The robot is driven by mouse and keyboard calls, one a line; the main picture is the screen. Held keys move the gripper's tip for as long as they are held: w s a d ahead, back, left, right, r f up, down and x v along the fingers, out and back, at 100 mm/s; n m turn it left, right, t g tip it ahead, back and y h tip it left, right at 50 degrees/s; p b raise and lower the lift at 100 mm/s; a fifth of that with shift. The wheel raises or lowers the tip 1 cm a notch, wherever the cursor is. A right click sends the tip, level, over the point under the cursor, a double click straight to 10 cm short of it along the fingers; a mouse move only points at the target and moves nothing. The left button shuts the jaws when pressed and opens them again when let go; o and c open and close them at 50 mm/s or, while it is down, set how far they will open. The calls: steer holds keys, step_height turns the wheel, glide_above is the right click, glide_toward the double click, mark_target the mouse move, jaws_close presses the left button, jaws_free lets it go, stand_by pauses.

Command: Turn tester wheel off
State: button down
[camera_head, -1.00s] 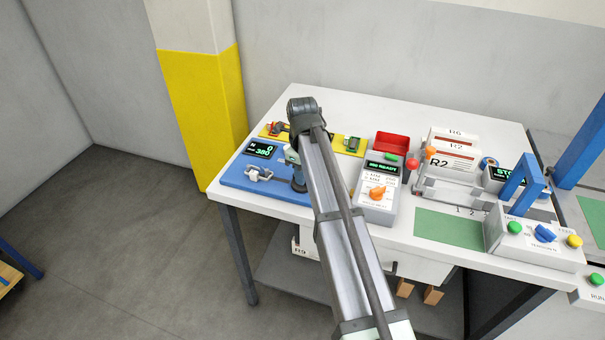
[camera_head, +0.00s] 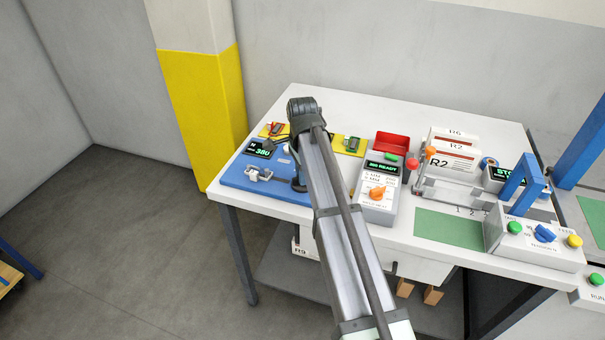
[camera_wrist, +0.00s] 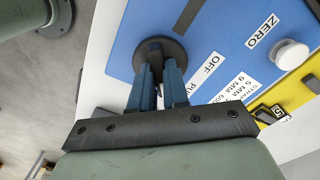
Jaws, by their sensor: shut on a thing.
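The tester wheel (camera_wrist: 178,52) is a dark round disc with a raised bar, on the blue tester board (camera_wrist: 222,28). It shows at the top centre of the wrist view, beside the printed label OFF (camera_wrist: 211,64). My gripper (camera_wrist: 157,80) has its blue fingers closed on the wheel's raised bar, and they hide part of the wheel. In the head view the blue tester board (camera_head: 235,180) lies at the table's left end. There my arm covers much of the wheel area, and the fingertips cannot be made out.
A white knob (camera_wrist: 289,54) marked ZERO is near the wheel. A small display (camera_head: 260,149) and a metal clamp (camera_head: 258,174) are on the board. A grey box with an orange knob (camera_head: 377,193) stands right of my arm, near a red tray (camera_head: 392,143).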

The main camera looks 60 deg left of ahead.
steer(key=n, duration=1.4)
steer(key=shift+n, duration=0.3)
steer(key=n, duration=0.3)
steer(key=shift+n, duration=0.3)
steer(key=n, duration=0.3)
steer(key=shift+n, duration=0.4)
steer(key=n, duration=0.6)
steer(key=c, duration=1.1)
jaws_free()
